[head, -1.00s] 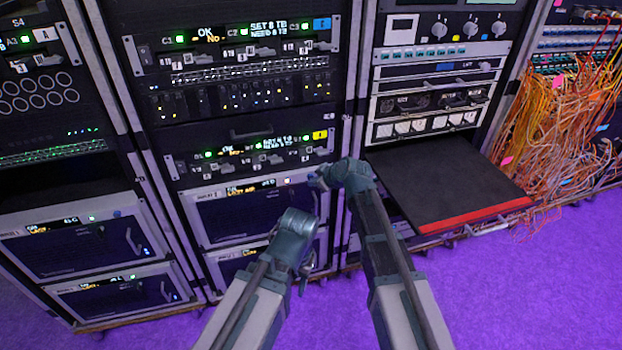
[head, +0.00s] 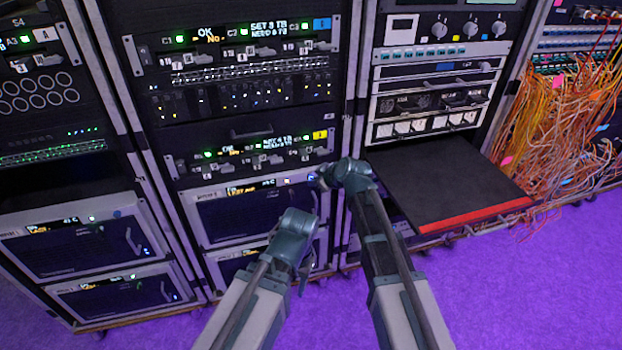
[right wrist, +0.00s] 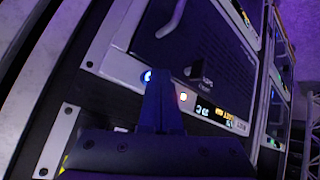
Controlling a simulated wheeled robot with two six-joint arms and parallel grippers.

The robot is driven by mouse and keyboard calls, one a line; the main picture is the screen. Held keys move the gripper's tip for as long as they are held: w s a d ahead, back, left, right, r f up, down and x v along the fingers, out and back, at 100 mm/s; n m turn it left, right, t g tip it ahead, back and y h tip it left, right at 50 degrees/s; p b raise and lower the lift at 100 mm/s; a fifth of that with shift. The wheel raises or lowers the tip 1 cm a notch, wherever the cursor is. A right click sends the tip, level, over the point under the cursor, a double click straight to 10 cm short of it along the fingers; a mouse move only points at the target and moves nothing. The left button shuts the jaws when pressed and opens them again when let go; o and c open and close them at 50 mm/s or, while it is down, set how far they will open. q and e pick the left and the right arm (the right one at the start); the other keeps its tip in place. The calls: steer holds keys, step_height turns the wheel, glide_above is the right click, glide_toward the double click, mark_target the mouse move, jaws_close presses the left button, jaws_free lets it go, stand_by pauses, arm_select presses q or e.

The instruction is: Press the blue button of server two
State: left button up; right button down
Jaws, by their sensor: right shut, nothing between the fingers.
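A server with a dark front panel (head: 250,216) and pale frame sits in the middle rack; I cannot read its number. Its blue-lit button (right wrist: 147,76) shows in the right wrist view at the tip of my right gripper (right wrist: 160,76). The gripper is shut and empty and partly covers the button; I cannot tell whether they touch. In the head view my right gripper (head: 319,181) is at the server's upper right corner. My left gripper (head: 303,284) hangs lower, in front of the lower server (head: 228,268); its fingers are too small to read.
Two similar servers (head: 75,248) stand in the left rack. A black shelf (head: 440,185) with a red edge juts out at right, near orange cables (head: 570,130).

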steer(key=shift+s+d, duration=0.15)
steer(key=shift+s, duration=0.4)
steer(key=shift+s, duration=0.1)
steer(key=s, duration=0.1)
steer(key=s+d, duration=0.1)
steer(key=s, duration=0.2)
steer(key=shift+s+d, duration=0.3)
stand_by(0.6)
steer(key=s+d+r+m+g+h+p, duration=0.2)
steer(key=s+r+p, duration=0.5)
steer(key=s+p, duration=0.4)
steer(key=s+d+r+m+g+h+p, duration=0.3)
steer(key=s+r+m+g+h+p, duration=0.2)
steer(key=s+r+p, duration=0.3)
steer(key=s+g+p, duration=0.1)
steer(key=s+p, duration=0.2)
steer(key=s, duration=0.2)
steer(key=shift+s+r, duration=0.3)
steer(key=shift+s, duration=0.1)
steer(key=shift+d, duration=0.1)
